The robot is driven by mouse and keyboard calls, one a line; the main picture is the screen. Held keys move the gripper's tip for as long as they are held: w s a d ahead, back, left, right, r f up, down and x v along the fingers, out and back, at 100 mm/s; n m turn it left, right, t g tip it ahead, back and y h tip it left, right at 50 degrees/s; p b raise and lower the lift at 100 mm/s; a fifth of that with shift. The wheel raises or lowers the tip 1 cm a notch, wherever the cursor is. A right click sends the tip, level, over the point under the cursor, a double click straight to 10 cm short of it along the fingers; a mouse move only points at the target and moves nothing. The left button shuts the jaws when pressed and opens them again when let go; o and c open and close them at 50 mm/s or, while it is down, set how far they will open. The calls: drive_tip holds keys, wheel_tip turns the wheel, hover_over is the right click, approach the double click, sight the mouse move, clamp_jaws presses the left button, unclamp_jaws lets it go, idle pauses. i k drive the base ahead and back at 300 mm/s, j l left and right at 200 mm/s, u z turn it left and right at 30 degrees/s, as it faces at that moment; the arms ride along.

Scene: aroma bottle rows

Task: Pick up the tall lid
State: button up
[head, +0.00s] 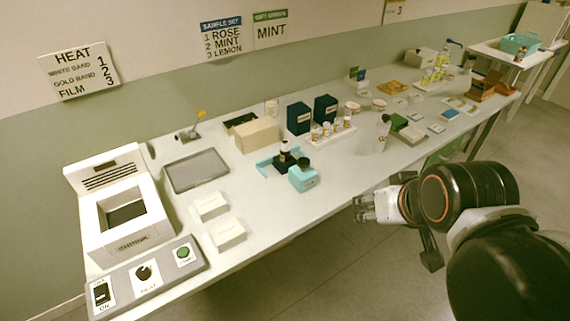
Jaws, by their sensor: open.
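I cannot clearly make out which thing is the tall lid at this size. Dark-capped candidates stand near the front edge: a small bottle with a dark top (285,155) in a dark base, and a teal block with a black top (303,177) beside it. Further right stands a white bottle with a dark top (382,137). My gripper (358,208) is open and empty. In the head view it shows in front of the table's front edge, over the floor, right of the teal block and apart from everything.
The long white table (290,215) holds a shrink machine (120,205), a control panel (148,278), a grey tray (196,170), white boxes (228,234), a beige box (257,135), dark blue boxes (299,118) and a rack of small bottles (331,138). Bare tabletop lies right of the teal block.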

sight(325, 106)
drive_tip(key=i+l, duration=0.2)
drive_tip(key=i, duration=0.35)
drive_tip(key=i+l+z, duration=0.1)
drive_tip(key=i, duration=0.4)
drive_tip(key=i+l, duration=0.2)
drive_tip(key=i, duration=0.35)
